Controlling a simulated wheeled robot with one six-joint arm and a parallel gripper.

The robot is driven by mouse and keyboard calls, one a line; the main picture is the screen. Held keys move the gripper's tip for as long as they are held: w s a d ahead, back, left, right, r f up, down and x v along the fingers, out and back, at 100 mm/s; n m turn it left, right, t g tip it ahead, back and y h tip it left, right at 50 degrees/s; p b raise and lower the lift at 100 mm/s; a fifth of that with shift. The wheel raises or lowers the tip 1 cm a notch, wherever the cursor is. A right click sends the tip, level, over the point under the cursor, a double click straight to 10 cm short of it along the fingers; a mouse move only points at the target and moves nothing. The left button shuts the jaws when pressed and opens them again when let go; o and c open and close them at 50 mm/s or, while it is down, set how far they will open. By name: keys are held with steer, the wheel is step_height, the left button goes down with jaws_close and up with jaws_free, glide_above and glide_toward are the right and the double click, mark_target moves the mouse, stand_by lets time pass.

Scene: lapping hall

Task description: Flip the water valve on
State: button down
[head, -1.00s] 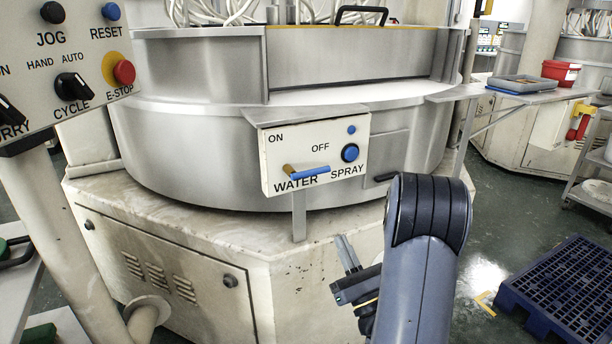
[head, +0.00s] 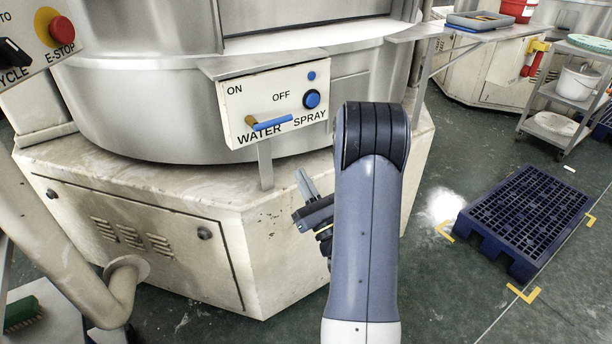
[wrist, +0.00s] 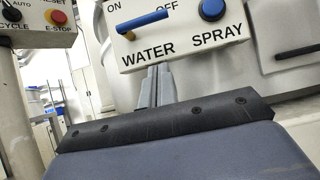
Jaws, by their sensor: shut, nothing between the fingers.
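The water valve is a blue lever (head: 273,123) on a brass pivot (head: 250,122), at the lower left of a white panel (head: 288,84). The lever lies nearly level and points right, on the OFF side; ON is printed above the pivot. In the wrist view the lever (wrist: 143,20) shows at the top, above the word WATER. My gripper (head: 304,183) is shut and empty, below the panel and apart from the lever. In the wrist view its fingertips (wrist: 157,80) stand under the panel's lower edge.
A blue spray button (head: 312,99) sits right of the lever on the same panel. A metal bracket (head: 265,165) holds the panel before the round steel machine (head: 140,100). A control box with a red E-stop (head: 61,29) is at left. A blue pallet (head: 525,215) lies right.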

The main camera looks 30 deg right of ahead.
steer(key=w+r+p, duration=0.1)
steer(key=w+r, duration=0.5)
steer(key=r, duration=0.2)
steer(key=shift+w+a, duration=0.15)
steer(key=shift+w, duration=0.1)
